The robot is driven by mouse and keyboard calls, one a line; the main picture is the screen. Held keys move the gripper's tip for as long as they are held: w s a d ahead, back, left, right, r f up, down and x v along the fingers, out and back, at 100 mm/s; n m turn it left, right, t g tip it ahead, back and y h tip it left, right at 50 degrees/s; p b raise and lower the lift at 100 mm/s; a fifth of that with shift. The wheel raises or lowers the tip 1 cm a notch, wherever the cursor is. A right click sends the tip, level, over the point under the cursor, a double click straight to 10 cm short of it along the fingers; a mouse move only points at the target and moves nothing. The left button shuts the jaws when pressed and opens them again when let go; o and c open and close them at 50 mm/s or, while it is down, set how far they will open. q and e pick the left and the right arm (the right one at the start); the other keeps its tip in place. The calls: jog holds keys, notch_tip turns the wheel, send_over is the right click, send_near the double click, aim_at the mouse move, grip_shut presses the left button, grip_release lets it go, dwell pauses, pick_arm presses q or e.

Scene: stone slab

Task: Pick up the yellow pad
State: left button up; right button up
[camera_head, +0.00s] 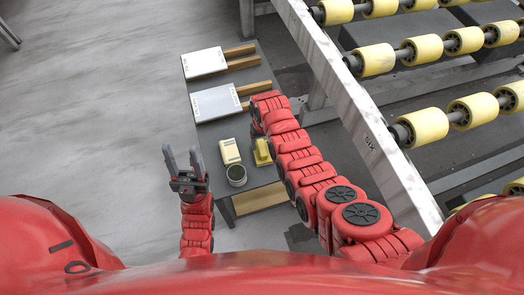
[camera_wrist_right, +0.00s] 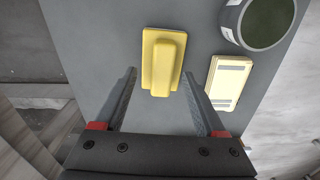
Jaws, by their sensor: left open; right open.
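The yellow pad (camera_head: 262,152) lies on the grey table, with a raised block along its top. In the right wrist view the yellow pad (camera_wrist_right: 163,62) is upper centre, its near end between the fingertips in the picture. My right gripper (camera_wrist_right: 160,74) is open, with one finger on each side of the pad's near end; contact is not visible. In the head view the right gripper (camera_head: 255,121) is partly hidden by its own wrist. My left gripper (camera_head: 182,150) is open and empty, off the table's left side.
A pale yellow block with dark strips (camera_head: 230,152) and a dark-filled round container (camera_head: 236,175) stand left of the pad. Two white slabs (camera_head: 215,103) with wooden strips lie farther back on the grey table (camera_head: 205,135). A conveyor with yellow rollers (camera_head: 425,127) is at right.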

aim_at(262, 147)
jog(key=shift+w+a+f, duration=0.1)
jog(key=shift+a+f, duration=0.1)
jog(key=shift+f, duration=0.4)
jog(key=shift+f+b, duration=0.55)
jog(key=shift+f, duration=0.7)
grip_shut()
